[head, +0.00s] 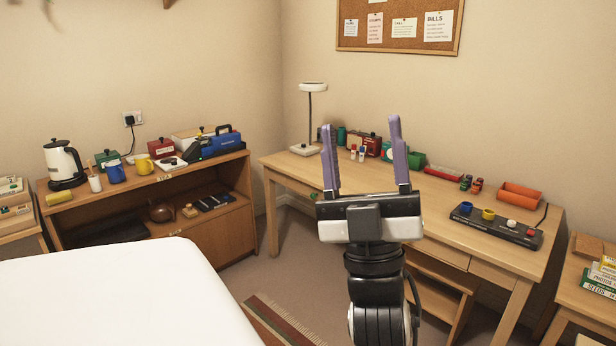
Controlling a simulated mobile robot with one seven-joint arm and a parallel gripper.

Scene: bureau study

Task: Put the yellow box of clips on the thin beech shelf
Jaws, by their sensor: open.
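My gripper (361,126) is raised in the middle of the head view, its two purple fingers pointing up and spread apart with nothing held between them. I cannot make out a box of clips for certain. My gripper is well to the right of both. No thin beech shelf can be clearly picked out; a brown edge (168,3) is cut off at the top.
The desk (440,205) carries a lamp (309,118), an orange tray (520,195) and a black strip (497,226). A white surface (120,295) fills the lower left.

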